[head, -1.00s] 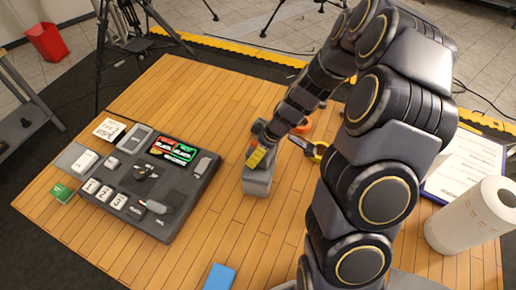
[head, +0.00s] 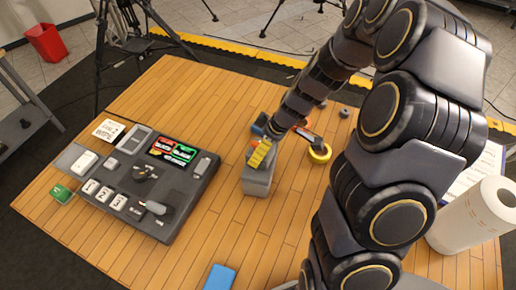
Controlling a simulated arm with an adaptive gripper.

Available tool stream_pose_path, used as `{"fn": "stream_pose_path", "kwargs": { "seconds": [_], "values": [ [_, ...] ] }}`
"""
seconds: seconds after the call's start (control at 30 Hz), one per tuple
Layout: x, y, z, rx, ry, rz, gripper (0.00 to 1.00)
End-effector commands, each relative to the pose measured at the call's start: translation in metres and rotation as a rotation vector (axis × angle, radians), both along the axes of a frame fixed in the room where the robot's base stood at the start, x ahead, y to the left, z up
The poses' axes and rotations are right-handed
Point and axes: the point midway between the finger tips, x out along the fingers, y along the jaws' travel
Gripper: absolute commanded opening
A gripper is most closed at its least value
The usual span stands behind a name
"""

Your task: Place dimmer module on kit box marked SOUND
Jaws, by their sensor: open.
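My gripper (head: 264,146) is at the end of the dark arm, pointing down and left, just over a grey box (head: 257,183) near the middle of the wooden platform. A yellow striped piece shows between the gripper and the box's top; I cannot tell if they touch. The fingers are small and partly hidden, and nothing is clearly held. I cannot read SOUND on any box, so I cannot tell whether the grey box is the marked one. I cannot identify the dimmer module with certainty.
A dark foam tray (head: 178,208) with several small items lies left. A yellow tape roll (head: 319,153) lies right of my gripper. Bare boards (head: 200,95) lie behind the tray.

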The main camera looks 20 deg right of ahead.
Motion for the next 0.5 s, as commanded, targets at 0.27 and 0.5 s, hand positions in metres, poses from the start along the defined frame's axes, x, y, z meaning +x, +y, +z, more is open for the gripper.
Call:
{"fn": "stream_pose_path", "kwargs": {
  "seconds": [0.27, 0.5],
  "values": [
    [-0.014, -0.017, 0.055, -0.004, -0.007, -0.002, 0.99],
    [-0.023, -0.022, 0.079, -0.002, 0.000, -0.002, 0.99]
  ]
}}
